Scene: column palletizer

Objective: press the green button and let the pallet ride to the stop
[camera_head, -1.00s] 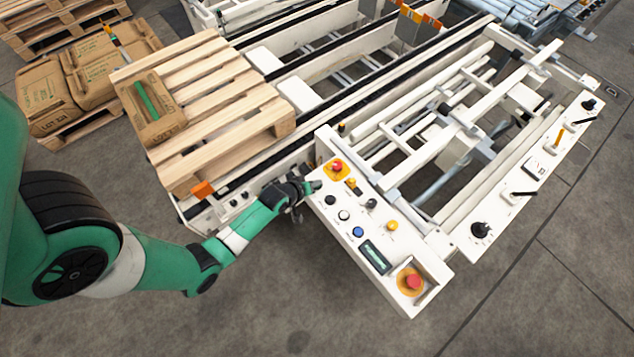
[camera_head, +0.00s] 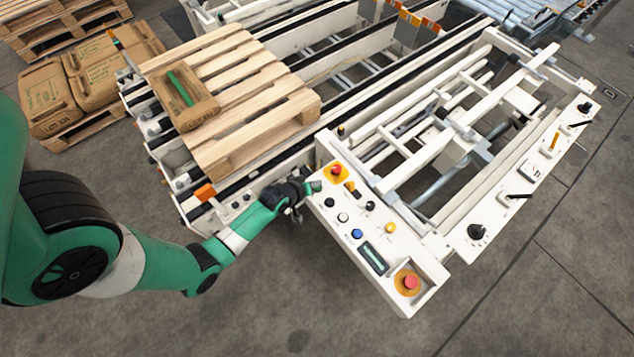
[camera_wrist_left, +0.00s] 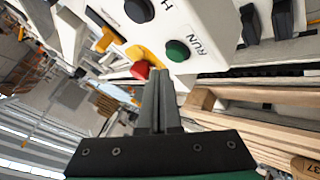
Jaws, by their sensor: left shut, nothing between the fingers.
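The green button (camera_wrist_left: 177,50), marked RUN, sits on the white control panel (camera_wrist_left: 205,20) in the left wrist view. In the head view, its spot at the panel's left edge is partly covered by my left gripper (camera_head: 306,188). My left gripper is shut and empty, its fingertips (camera_wrist_left: 162,76) just short of or at the button; I cannot tell if they touch. The wooden pallet (camera_head: 262,92) lies on the conveyor rails, left of and beyond the panel. A brown sack with a green strip (camera_head: 203,110) lies on it. I cannot make out the stop for certain.
A red emergency knob (camera_head: 410,282) and small knobs sit on the panel. A red knob (camera_wrist_left: 140,70) on yellow is close beside my fingers. An orange block (camera_head: 205,192) is at the conveyor's near corner. Floor in front is clear.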

